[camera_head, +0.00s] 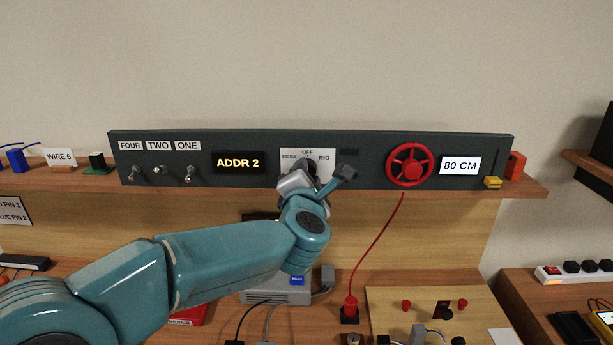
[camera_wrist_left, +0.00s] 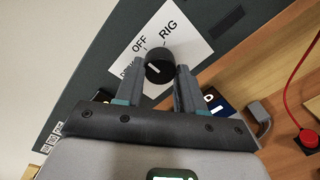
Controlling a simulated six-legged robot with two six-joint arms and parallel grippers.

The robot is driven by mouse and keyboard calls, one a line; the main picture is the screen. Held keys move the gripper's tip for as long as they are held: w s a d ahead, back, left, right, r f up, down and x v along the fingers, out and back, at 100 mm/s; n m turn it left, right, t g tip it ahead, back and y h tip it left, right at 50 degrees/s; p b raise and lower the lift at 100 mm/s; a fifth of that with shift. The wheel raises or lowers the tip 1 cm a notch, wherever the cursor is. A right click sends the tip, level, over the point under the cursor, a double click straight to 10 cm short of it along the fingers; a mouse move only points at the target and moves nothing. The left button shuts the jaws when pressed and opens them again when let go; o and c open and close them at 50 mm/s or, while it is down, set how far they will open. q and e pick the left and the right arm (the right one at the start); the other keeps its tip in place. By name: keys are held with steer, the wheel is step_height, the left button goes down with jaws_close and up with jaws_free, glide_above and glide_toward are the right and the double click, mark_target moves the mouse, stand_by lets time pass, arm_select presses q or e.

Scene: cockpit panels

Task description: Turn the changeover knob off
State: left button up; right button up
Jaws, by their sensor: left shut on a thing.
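The changeover knob (camera_wrist_left: 160,70) is black and round, on a white label plate (camera_head: 320,157) marked DESK, OFF and RIG on the dark panel. In the left wrist view its white mark lies on the side toward DESK, as far as I can tell. My left gripper (camera_wrist_left: 160,76) is shut on the knob, one grey finger on each side. In the head view, my left gripper (camera_head: 307,171) and wrist cover most of the knob. My right gripper is in neither view.
On the same panel are several toggle switches (camera_head: 190,172), an ADDR 2 display (camera_head: 239,162), a red handwheel (camera_head: 410,165), an 80 CM display (camera_head: 460,166) and a yellow slider (camera_head: 492,182). A red cable (camera_head: 378,245) hangs below the panel.

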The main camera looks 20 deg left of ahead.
arm_select(q)
steer(key=o, duration=1)
steer(key=shift+o, duration=0.2)
steer(key=b+v, duration=0.3)
steer(key=v, duration=1.3)
steer(key=shift+s, duration=0.2)
steer(key=shift+r, duration=0.1)
